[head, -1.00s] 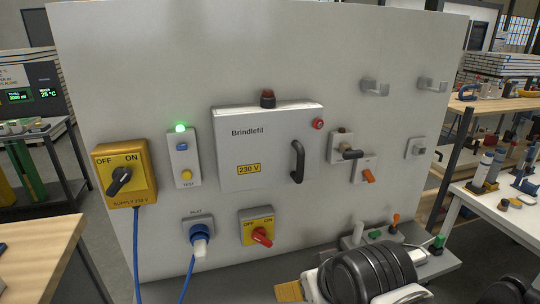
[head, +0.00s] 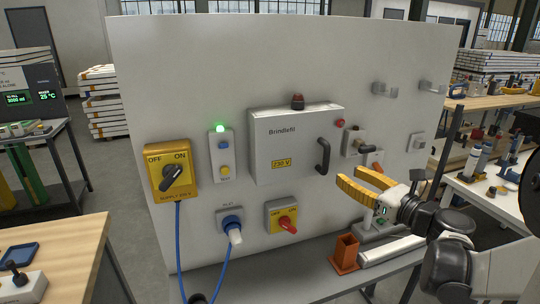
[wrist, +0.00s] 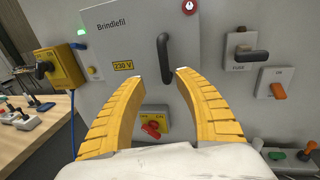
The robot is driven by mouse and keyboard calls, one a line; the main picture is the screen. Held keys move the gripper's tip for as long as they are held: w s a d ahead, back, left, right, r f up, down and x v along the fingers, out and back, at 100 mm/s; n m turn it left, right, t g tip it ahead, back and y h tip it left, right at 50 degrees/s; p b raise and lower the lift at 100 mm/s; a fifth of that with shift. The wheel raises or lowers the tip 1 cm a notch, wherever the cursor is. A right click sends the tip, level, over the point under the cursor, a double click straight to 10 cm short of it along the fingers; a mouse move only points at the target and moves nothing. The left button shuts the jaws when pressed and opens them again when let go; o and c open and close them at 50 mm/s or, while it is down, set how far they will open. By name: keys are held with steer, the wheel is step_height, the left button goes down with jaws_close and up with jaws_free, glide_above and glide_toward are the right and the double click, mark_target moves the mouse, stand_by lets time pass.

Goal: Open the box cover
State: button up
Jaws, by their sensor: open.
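The grey box, marked "Brindlefil" and "230 V", is mounted on the upright white panel, and its cover (head: 283,146) looks closed. A black handle (head: 323,156) stands on the right side of the cover. My gripper (head: 361,180) has yellow fingers and is open and empty, in front of the panel, to the lower right of the handle in the head view. In the wrist view the handle (wrist: 164,58) shows upright beyond and between the spread fingertips (wrist: 160,78), apart from them. The cover also fills the upper middle of the wrist view (wrist: 125,45).
A yellow supply switch (head: 171,170), a blue plug (head: 231,223) and a red-handled switch (head: 283,217) surround the box. A black-handled fuse (wrist: 250,57) and an orange lever (wrist: 278,91) sit to its right.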

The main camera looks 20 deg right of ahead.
mark_target(328, 160)
steer(key=shift+m, duration=0.3)
steer(key=x, duration=0.3)
steer(key=b+x, duration=0.1)
steer(key=x, duration=0.3)
steer(key=d+b+x, duration=0.1)
steer(key=x, duration=0.2)
steer(key=shift+w+a+r, duration=0.1)
steer(key=shift+w+r, duration=0.15)
steer(key=shift+w, duration=0.15)
steer(key=shift+c, duration=0.4)
jaws_close()
